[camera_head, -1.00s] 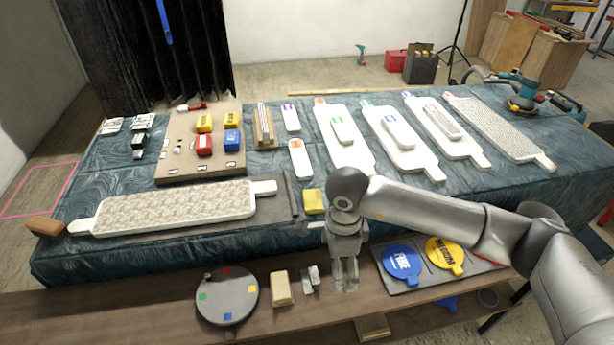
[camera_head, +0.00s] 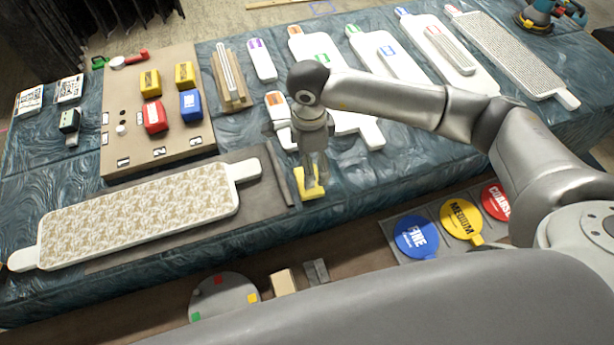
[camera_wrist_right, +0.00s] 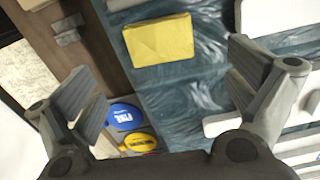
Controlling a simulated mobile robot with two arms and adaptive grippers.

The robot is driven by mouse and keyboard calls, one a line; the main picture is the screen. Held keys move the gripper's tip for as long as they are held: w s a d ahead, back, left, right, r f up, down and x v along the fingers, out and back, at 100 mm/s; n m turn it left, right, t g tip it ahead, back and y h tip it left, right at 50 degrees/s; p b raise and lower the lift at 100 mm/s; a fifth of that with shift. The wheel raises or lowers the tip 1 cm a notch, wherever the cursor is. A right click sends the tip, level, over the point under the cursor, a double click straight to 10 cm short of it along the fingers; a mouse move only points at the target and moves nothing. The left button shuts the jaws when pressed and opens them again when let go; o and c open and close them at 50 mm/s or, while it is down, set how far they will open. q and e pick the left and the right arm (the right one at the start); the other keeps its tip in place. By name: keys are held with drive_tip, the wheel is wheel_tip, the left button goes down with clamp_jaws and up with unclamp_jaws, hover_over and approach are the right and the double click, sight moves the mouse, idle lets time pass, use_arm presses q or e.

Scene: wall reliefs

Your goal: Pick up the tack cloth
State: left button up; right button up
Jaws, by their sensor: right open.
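The tack cloth is a yellow folded square (camera_head: 308,184) lying on the blue-green covered table, near its front edge. In the right wrist view the yellow cloth (camera_wrist_right: 159,40) lies ahead of the fingers, toward the top and between their lines. My right gripper (camera_head: 314,172) is above the cloth, pointing down and covering part of it. In the right wrist view its fingers (camera_wrist_right: 165,95) are wide apart with nothing between them. Whether the fingertips touch the cloth cannot be told. My left gripper is not in view.
A long patterned relief panel (camera_head: 140,215) lies left of the cloth on a dark mat. White paddles (camera_head: 283,118) lie just behind my gripper. A lower wooden shelf in front holds a round grey disc (camera_head: 222,297) and blue, yellow and red discs (camera_head: 417,236).

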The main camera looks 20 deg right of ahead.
wheel_tip(320, 180, down, 3)
drive_tip(key=shift+s+f+b, duration=0.1)
drive_tip(key=shift+b, duration=0.45)
drive_tip(key=shift+f, duration=0.55)
wheel_tip(320, 180, down, 4)
drive_tip(key=shift+f+b, duration=0.15)
drive_tip(key=shift+b, duration=1)
drive_tip(key=c, duration=0.9)
